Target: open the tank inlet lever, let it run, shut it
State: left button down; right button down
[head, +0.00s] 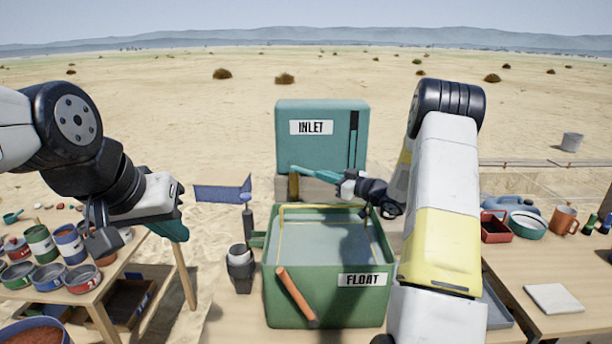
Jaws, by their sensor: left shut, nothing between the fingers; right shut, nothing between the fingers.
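The teal inlet box (322,152), labelled INLET, stands behind the green tank (325,310), which is labelled FLOAT. A small yellow piece (293,188) shows below the inlet box; I cannot tell whether it is the lever. The tank is open on top with a grey-blue surface (335,240) inside, and an orange bar (297,297) leans across its front. My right gripper (294,169) is shut and empty, its teal fingers pointing left in front of the inlet box's lower edge, just above the yellow piece. My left gripper (174,232) is shut and empty beside the left table.
The left table (160,258) holds several paint tins (40,243). A blue flag (222,193) on a post stands left of the tank, near a dark cup (240,270).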

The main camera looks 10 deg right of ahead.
aim_at(309, 172)
jog(key=s+a+r+n+h, duration=0.2)
jog(key=s+r+n+h, duration=0.15)
jog(key=s+n, duration=0.4)
jog(key=shift+n+t+y, duration=0.35)
jog(key=shift+n+t, duration=0.05)
jog(key=shift+n, duration=0.35)
jog(key=w+a+f, duration=0.1)
jog(key=w, duration=0.2)
jog(key=w+a+f, duration=0.1)
jog(key=w, duration=0.2)
jog(key=w+a+f, duration=0.1)
jog(key=w, duration=0.3)
jog(key=shift+w+d+f, duration=0.2)
jog(key=shift+w, duration=0.05)
